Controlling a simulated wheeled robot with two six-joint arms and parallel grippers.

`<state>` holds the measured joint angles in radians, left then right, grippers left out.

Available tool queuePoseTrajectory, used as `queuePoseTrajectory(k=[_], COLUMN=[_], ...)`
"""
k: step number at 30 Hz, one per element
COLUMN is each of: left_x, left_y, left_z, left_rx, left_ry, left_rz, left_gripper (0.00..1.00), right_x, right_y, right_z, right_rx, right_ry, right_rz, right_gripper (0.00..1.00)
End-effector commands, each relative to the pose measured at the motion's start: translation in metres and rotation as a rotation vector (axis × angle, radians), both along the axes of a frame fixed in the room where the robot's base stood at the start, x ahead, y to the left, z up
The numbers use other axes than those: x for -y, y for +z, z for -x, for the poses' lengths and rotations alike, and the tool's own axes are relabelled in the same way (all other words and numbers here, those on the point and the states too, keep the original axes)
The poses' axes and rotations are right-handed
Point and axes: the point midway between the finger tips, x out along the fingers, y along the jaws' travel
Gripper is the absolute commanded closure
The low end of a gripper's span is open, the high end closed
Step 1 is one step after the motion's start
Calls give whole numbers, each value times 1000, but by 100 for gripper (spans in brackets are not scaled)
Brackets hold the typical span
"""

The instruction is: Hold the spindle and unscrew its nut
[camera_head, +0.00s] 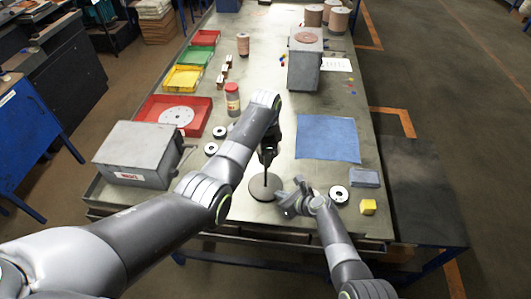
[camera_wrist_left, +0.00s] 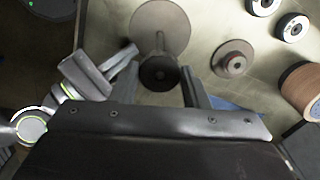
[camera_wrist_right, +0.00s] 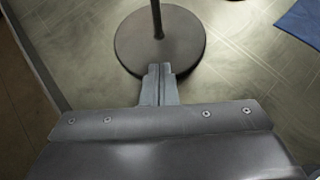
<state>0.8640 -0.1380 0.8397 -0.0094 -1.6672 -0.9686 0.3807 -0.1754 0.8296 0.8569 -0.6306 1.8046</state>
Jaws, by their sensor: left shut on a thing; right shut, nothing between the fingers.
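The spindle stands upright on the table, with a round grey base (camera_head: 265,190) and a thin dark rod. In the left wrist view its base (camera_wrist_left: 160,25) lies behind a dark round nut (camera_wrist_left: 160,73) at the rod's top. My left gripper (camera_head: 268,155) comes down over the spindle and is shut on the nut, one finger on each side. My right gripper (camera_head: 288,198) is shut and empty, just right of the base. In the right wrist view its closed fingertips (camera_wrist_right: 160,70) overlap the near rim of the base (camera_wrist_right: 160,42); I cannot tell if they touch.
Black-and-white rings (camera_head: 219,132) lie left of the spindle, another ring (camera_head: 339,194) and a yellow block (camera_head: 368,207) right. A blue mat (camera_head: 328,138) lies behind. A grey box (camera_head: 138,153) stands left. A small hubbed disc (camera_wrist_left: 233,58) lies near the spindle.

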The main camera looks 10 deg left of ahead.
Motion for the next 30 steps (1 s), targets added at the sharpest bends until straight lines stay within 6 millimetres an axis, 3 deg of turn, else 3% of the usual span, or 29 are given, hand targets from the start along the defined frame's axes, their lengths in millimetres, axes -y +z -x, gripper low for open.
queuePoseTrajectory(k=[16, 27, 28, 30], left_x=[0, 0, 0, 0], left_y=[-2, -2, -3, -2], left_z=[1, 1, 1, 1], left_rx=[-3, -3, -4, -3], left_ry=[614, 703, 703, 702], left_rz=[0, 1, 0, 1], left_gripper=[77, 77, 58, 49], right_x=[0, 0, 0, 0], right_y=[-1, -1, -1, -1], right_z=[1, 1, 1, 1], right_rx=[-2, -1, -2, -1], right_ry=[0, 1, 0, 1], right_rz=[1, 0, 0, 0], right_gripper=[100, 100, 100, 100])
